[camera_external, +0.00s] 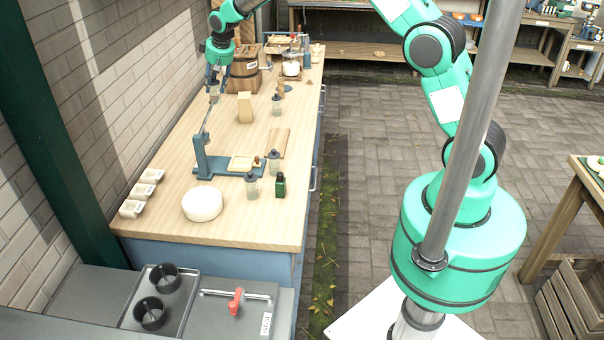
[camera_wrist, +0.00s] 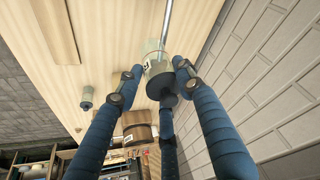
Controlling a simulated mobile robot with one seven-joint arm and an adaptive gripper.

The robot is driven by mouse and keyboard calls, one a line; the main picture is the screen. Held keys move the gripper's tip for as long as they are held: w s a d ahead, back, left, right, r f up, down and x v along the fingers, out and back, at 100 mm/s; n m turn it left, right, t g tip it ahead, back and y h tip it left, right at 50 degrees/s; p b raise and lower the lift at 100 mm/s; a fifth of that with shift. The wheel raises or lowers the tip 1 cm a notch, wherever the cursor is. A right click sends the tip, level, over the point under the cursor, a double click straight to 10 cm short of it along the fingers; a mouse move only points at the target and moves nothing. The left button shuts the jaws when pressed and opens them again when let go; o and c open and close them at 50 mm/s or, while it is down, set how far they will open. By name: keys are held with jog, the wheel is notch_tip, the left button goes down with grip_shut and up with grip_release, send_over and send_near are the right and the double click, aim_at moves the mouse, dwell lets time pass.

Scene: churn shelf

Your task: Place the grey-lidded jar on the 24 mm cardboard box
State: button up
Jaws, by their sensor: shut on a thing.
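A clear jar with a grey lid (camera_wrist: 158,72) is between the fingers of my gripper (camera_wrist: 160,88) in the wrist view; the fingers are shut on it. In the external view my gripper (camera_external: 214,84) holds this jar (camera_external: 214,92) above the far left part of the wooden counter, near the brick wall. A tan upright box (camera_external: 245,107) stands on the counter to the right of the gripper; it looks like cardboard, but I cannot read a size on it. Another grey-lidded jar (camera_external: 277,105) stands to its right.
A blue-grey lever press (camera_external: 210,165), more grey-lidded jars (camera_external: 274,162), a dark green bottle (camera_external: 280,185) and a white round cheese (camera_external: 202,204) stand nearer. A flat board (camera_external: 278,143) lies mid-counter. Bare counter surrounds the tan box.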

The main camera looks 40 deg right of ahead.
jog(key=w+d+m+p, duration=0.15)
jog(key=d+p, duration=0.35)
jog(key=d, duration=1.7)
jog(key=shift+h, duration=0.4)
jog(key=f, duration=0.5)
jog(key=shift+s+d, duration=0.2)
jog(key=shift+d, duration=0.05)
jog(key=shift+w, duration=0.1)
jog(key=w+f+p, duration=0.1)
jog(key=w+p, duration=0.1)
jog(key=w, duration=1.3)
jog(key=shift+w+f, duration=0.2)
jog(key=shift+w, duration=0.2)
jog(key=shift+a+f, duration=0.1)
jog(key=shift+f+p, duration=0.45)
jog(key=shift+f, duration=1.2)
jog(key=shift+f, duration=0.15)
